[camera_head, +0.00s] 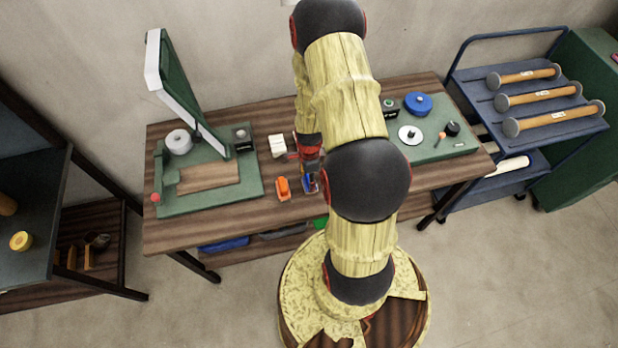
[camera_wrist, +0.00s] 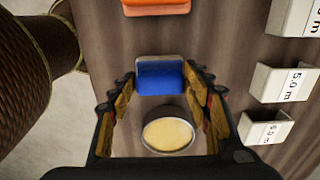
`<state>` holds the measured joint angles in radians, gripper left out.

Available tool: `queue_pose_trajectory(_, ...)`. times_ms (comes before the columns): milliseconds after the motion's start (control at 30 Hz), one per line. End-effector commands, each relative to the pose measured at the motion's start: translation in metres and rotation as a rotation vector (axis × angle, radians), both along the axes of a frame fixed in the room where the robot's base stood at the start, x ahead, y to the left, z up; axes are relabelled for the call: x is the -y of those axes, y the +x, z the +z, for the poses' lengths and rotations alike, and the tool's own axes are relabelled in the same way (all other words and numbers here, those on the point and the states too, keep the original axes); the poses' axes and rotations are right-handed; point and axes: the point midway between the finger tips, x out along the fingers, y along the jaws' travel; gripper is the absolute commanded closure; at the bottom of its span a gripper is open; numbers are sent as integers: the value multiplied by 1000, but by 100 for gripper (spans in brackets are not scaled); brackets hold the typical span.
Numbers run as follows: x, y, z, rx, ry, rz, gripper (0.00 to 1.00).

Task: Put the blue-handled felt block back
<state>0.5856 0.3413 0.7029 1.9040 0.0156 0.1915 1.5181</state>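The blue-handled felt block (camera_head: 311,184) stands on the wooden table near its front edge, just below my gripper in the head view. In the wrist view the block (camera_wrist: 160,77) shows a blue face with a pale grey rim, between the tips of my gripper (camera_wrist: 158,84). The fingers are spread, with a gap on each side of the block. In the head view my gripper (camera_head: 309,163) is partly hidden by my arm. I cannot tell its height above the block.
An orange-handled block (camera_head: 283,187) stands left of the blue one; it also shows in the wrist view (camera_wrist: 155,6). A round tin with a pale yellow top (camera_wrist: 168,134) is close between my fingers. White labelled blocks (camera_wrist: 282,84) stand to the right. Green boards (camera_head: 253,187) lie at both table ends.

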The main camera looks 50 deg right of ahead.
Motion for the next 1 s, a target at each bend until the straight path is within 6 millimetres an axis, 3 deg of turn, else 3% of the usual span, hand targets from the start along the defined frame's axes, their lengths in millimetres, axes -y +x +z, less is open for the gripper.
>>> queue_pose_trajectory(267, 0, 0, 0, 0, 0, 0, 34)
queue_pose_trajectory(633, 0, 1, 6, 2, -1, 0, 34)
queue_pose_trajectory(767, 1, 2, 23, 3, -2, 0, 34)
queue_pose_trajectory(1000, 1, 1, 72, 5, -3, 1, 34)
